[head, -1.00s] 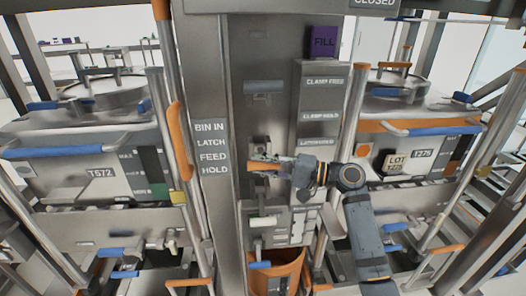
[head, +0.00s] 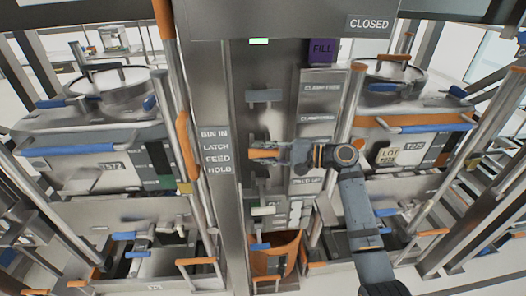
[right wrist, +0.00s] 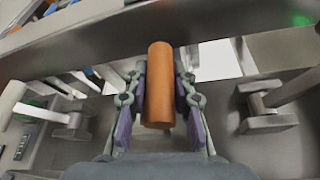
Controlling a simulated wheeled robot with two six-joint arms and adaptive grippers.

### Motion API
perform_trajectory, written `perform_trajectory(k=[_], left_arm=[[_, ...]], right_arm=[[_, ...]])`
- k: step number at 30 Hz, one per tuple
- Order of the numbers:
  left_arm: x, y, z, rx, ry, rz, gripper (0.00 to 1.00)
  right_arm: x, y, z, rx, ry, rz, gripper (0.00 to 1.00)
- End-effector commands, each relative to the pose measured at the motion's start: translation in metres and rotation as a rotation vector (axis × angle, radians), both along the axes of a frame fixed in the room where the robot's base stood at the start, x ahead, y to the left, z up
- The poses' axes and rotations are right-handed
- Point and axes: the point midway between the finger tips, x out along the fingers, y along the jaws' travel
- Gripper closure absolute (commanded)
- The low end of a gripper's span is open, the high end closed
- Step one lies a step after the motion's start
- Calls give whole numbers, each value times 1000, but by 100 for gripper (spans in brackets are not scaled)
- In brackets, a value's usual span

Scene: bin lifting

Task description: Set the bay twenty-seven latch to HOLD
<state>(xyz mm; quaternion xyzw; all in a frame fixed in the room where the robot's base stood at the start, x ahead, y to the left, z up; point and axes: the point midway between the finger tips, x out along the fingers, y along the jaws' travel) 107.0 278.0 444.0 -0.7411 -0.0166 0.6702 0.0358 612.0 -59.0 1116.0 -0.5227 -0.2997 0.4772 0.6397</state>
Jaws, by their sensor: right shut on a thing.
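The latch column (head: 236,110) stands in the middle of the head view, with BIN IN, LATCH, FEED and HOLD on a label strip (head: 216,150) to its left. My right gripper (head: 272,152) reaches in from the right and is shut on an orange handle (head: 258,153), at about the height of the LATCH and FEED words. In the right wrist view the orange handle (right wrist: 160,85) lies lengthwise between the two fingers (right wrist: 160,100). Its mount is mostly hidden. Which bay number this column bears cannot be read. My left gripper is not in view.
A white lever (head: 264,210) and an orange bin (head: 275,252) sit below the handle. A purple FILL sign (head: 321,50), a CLOSED sign (head: 369,23) and a green light (head: 258,41) are above. Bins with blue and orange rails flank the column, with metal posts close by.

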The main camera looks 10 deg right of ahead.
Motion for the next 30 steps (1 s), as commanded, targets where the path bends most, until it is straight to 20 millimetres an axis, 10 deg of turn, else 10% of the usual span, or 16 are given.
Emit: perform_trajectory(k=[3,4,9,20,30], left_arm=[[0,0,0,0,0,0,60],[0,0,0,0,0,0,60],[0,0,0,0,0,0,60],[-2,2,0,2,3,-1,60],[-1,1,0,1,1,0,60]], right_arm=[[0,0,3,4,-4,0,100],[0,0,3,4,-5,0,72],[0,0,2,3,-3,-1,51],[-2,-8,2,-1,-3,-2,51],[-31,-80,9,-5,-2,-3,51]])
